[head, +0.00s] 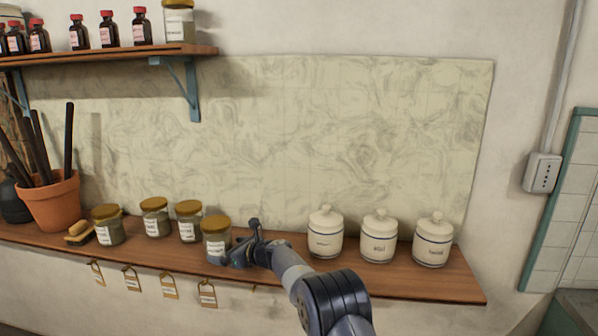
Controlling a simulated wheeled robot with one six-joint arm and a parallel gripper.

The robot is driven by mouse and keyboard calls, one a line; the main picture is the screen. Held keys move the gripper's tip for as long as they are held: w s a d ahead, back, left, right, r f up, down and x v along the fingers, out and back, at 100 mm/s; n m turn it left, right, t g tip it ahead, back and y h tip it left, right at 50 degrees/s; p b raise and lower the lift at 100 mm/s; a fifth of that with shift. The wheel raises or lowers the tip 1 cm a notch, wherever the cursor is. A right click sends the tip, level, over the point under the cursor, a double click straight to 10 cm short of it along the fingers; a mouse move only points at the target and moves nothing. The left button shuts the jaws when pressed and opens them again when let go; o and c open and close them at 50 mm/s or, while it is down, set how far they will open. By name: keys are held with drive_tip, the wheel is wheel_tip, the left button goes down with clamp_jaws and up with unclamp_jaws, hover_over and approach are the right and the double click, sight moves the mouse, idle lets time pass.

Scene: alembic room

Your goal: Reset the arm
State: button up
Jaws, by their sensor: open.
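My gripper (246,246) is at the end of my arm, just above the wooden shelf (400,286) near its middle. It is open, with one finger raised and the other low beside a glass jar with a brownish-gold lid (216,240). The jar stands upright on the shelf. The low finger overlaps the jar's right edge in the picture; I cannot tell whether they touch. My arm reaches in from the bottom of the head view.
Several lidded glass jars (109,230) and a terracotta pot (52,204) with dark rods stand left. White canisters (325,236) stand close on the right. Tags (207,294) hang from the shelf's front edge. An upper shelf (110,55) holds bottles. The air before the wall panel is clear.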

drive_tip(key=shift+p+x, duration=0.8)
drive_tip(key=shift+x, duration=1.05)
drive_tip(key=shift+d, duration=0.15)
